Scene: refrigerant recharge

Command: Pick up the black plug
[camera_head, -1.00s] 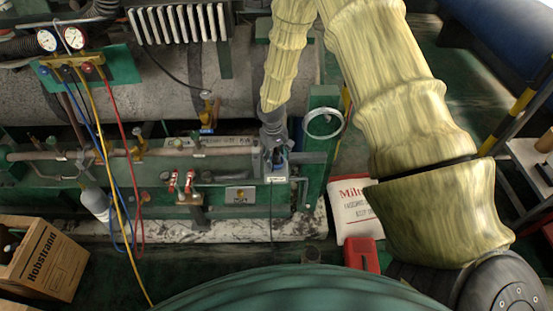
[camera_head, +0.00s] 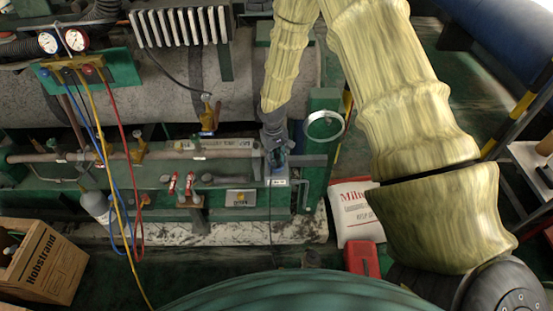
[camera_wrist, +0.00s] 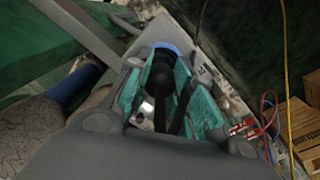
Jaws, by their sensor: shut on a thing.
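The black plug (camera_wrist: 160,75) is a dark, rounded piece between the teal finger pads of my gripper (camera_wrist: 168,72) in the wrist view. My gripper is shut on it. A blue rim shows just beyond the plug, and I cannot tell whether the plug touches what lies beneath. In the head view my gripper (camera_head: 276,150) points down at the right end of the green bench (camera_head: 150,205). The plug itself is hidden there by the gripper and arm.
Red valve handles (camera_head: 181,184) stand left of my gripper. A gauge manifold (camera_head: 75,70) with yellow, blue and red hoses hangs further left. A metal ring (camera_head: 324,125) is close on the right. A cardboard box (camera_head: 50,270) and a white sack (camera_head: 352,208) lie on the floor.

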